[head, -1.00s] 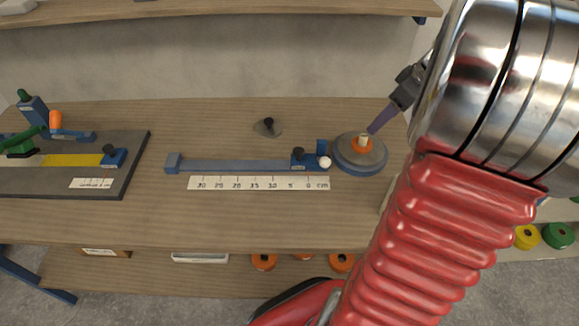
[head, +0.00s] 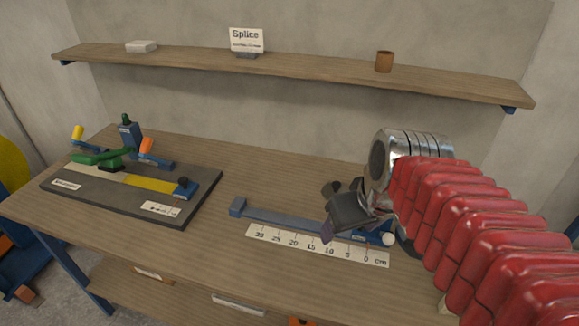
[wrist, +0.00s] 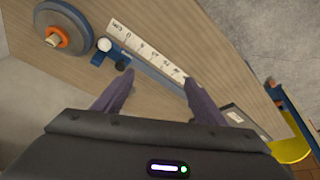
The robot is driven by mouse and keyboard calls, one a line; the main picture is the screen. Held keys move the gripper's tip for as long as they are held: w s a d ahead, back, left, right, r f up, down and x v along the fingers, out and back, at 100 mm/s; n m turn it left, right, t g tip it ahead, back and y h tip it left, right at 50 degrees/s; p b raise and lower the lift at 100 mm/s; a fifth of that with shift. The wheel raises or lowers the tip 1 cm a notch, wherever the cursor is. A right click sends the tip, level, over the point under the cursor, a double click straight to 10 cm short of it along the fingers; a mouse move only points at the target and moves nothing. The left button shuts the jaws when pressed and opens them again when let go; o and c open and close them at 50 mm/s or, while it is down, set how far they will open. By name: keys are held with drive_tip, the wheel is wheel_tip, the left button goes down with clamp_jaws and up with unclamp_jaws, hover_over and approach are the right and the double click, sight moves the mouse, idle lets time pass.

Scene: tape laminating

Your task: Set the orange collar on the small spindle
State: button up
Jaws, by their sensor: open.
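In the wrist view, the orange collar (wrist: 58,38) sits low around a short pale post (wrist: 52,41), which seems to be the small spindle. The post stands in the middle of a round grey disc with a blue rim (wrist: 77,15). My gripper (wrist: 160,92) is open and empty, its two purple-grey fingers apart above the bench, to one side of the disc.
A blue rail (head: 280,217) with a white cm scale (head: 315,246) and a white ball (head: 390,239) lies on the bench. A dark board (head: 205,190) with a green-handled fixture is at left. A shelf (head: 300,72) runs behind. The front left bench is clear.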

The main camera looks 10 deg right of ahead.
drive_tip(key=s+a+f+t, duration=0.1)
drive_tip(key=s+a, duration=0.3)
drive_tip(key=a, duration=0.1)
drive_tip(key=shift+m, duration=0.4)
